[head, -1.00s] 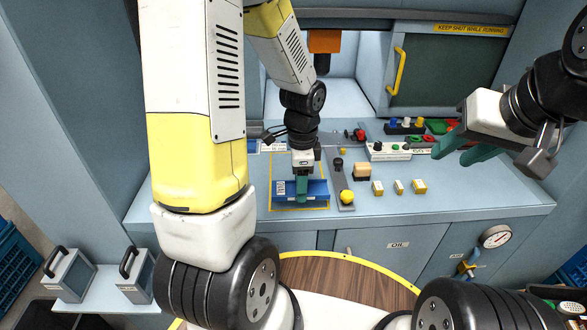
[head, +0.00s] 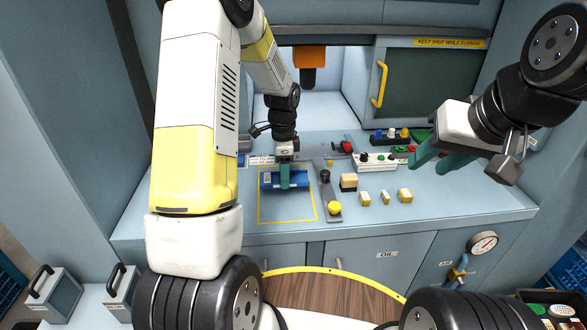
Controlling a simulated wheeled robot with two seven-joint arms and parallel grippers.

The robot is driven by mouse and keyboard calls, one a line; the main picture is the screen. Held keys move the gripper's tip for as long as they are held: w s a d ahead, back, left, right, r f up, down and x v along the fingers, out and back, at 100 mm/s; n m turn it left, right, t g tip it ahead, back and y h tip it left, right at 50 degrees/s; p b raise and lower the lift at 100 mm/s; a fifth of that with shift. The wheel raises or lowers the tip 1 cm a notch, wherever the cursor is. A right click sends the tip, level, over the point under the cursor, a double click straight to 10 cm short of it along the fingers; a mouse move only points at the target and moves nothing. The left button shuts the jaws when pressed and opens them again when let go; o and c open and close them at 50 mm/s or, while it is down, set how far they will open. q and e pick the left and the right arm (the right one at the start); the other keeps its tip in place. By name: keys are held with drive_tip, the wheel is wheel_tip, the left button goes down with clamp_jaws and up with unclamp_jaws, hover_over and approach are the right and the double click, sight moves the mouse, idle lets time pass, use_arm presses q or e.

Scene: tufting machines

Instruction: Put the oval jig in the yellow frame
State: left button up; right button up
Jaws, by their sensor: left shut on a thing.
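The yellow frame (head: 287,221) is a thin yellow outline on the blue-grey worktop. My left gripper (head: 285,184) is shut on a blue block-like jig (head: 269,180) with a pale label at its left end. The jig overlaps the far part of the frame in the picture. I cannot tell whether it touches the worktop or hangs a little above it. No oval outline can be made out on it, as the green fingers cover its middle. My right gripper (head: 440,157) is open and empty, in the air over the right side of the worktop.
A grey bar with a yellow ball knob (head: 334,208) lies just right of the frame. A tan block (head: 348,182) and several small yellow-and-white blocks (head: 385,197) stand further right. A white button box (head: 375,161) is behind them. The frame's near part is clear.

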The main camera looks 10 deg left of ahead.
use_arm(q)
drive_tip(key=shift+f, duration=1.75)
drive_tip(key=shift+f, duration=0.15)
drive_tip(key=o, duration=1.5)
drive_tip(key=s+r+n+t, duration=0.1)
drive_tip(key=s+r+n, duration=0.25)
drive_tip(key=r, duration=1.55)
drive_tip(key=s+r+n+t, duration=0.1)
drive_tip(key=s+r+n, duration=0.2)
drive_tip(key=s, duration=0.4)
drive_tip(key=s+d+r+n+t+h, duration=0.1)
drive_tip(key=s+r+n+t, duration=0.1)
drive_tip(key=s, duration=0.4)
drive_tip(key=s+d+r+n+t+h, duration=0.1)
drive_tip(key=s+r+n+t, duration=0.1)
drive_tip(key=s+r+n, duration=0.3)
drive_tip(key=shift+s+d+n, duration=0.1)
drive_tip(key=shift+s+n, duration=0.25)
drive_tip(key=shift+s, duration=1)
